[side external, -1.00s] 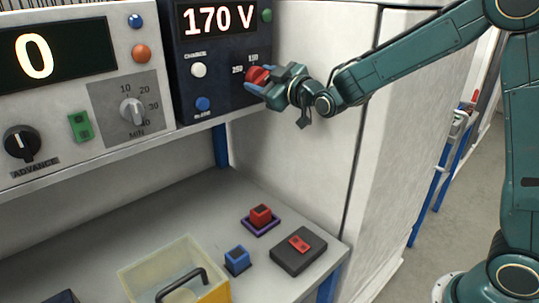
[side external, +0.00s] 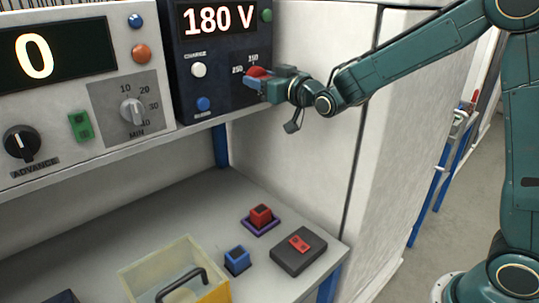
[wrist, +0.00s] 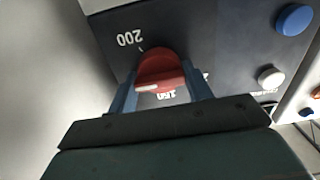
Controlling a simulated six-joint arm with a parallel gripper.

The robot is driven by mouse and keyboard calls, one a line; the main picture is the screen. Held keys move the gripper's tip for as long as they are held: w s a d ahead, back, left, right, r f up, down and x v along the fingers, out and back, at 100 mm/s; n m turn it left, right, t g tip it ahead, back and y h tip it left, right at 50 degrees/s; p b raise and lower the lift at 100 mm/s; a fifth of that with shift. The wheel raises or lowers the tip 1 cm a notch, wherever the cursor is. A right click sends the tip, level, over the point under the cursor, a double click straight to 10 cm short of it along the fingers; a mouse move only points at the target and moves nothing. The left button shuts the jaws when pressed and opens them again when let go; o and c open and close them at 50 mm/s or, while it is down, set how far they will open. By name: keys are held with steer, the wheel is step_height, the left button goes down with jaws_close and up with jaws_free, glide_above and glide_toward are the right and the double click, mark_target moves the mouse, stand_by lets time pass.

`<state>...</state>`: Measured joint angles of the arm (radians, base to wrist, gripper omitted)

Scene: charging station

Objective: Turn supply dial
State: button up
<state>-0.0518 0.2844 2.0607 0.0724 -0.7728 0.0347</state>
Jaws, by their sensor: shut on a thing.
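The red supply dial (side external: 258,72) is on the right side of the dark supply panel (side external: 222,88). The panel's display (side external: 217,19) reads 180 V. My gripper (side external: 256,84) reaches in from the right and is shut on the dial. In the wrist view the red dial (wrist: 160,70) sits between my two blue fingers (wrist: 162,92), with a pale pointer mark on it. A "200" mark shows above left of the dial there, and another mark below it is partly covered.
A white button (side external: 198,70) and a blue button (side external: 203,104) are left of the dial. A grey panel (side external: 128,90) with other knobs adjoins on the left. Below, the bench (side external: 150,215) holds a clear bin (side external: 165,262), red and blue blocks and a dark box (side external: 298,252).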

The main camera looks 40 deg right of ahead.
stand_by(0.4)
steer(key=o, duration=1)
steer(key=shift+c, duration=0.2)
steer(key=shift+s, duration=0.2)
steer(key=s, duration=1.3)
steer(key=shift+s, duration=0.25)
